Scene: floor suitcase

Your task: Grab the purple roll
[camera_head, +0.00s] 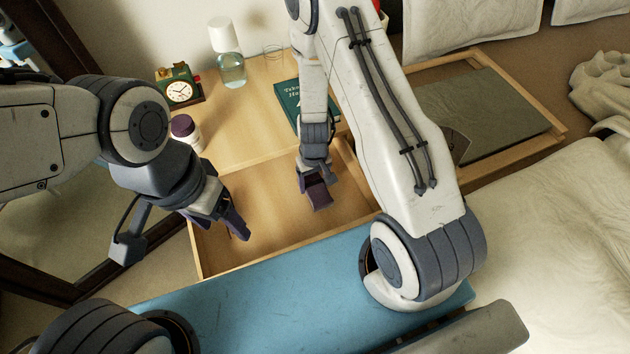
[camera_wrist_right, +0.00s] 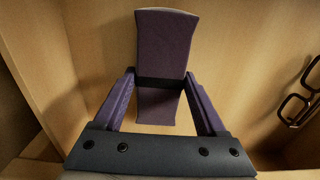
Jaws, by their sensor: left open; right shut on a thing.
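The purple roll (camera_wrist_right: 166,45) sits between the fingers of my right gripper (camera_wrist_right: 160,85) in the right wrist view. Its broad end sticks out beyond the fingertips and the fingers press on its sides. In the head view my right gripper (camera_head: 314,172) points down into the open wooden drawer (camera_head: 262,205), with the roll (camera_head: 318,194) at its tip. Whether the roll touches the drawer floor cannot be told. My left gripper (camera_head: 238,222) is open and empty over the left part of the drawer.
Dark-framed glasses (camera_wrist_right: 296,103) lie at the right of the wrist view. On the wooden top stand a clock (camera_head: 180,91), a clear bottle (camera_head: 230,68), a dark-lidded jar (camera_head: 185,131) and a green book (camera_head: 291,103). A bed (camera_head: 560,240) fills the right.

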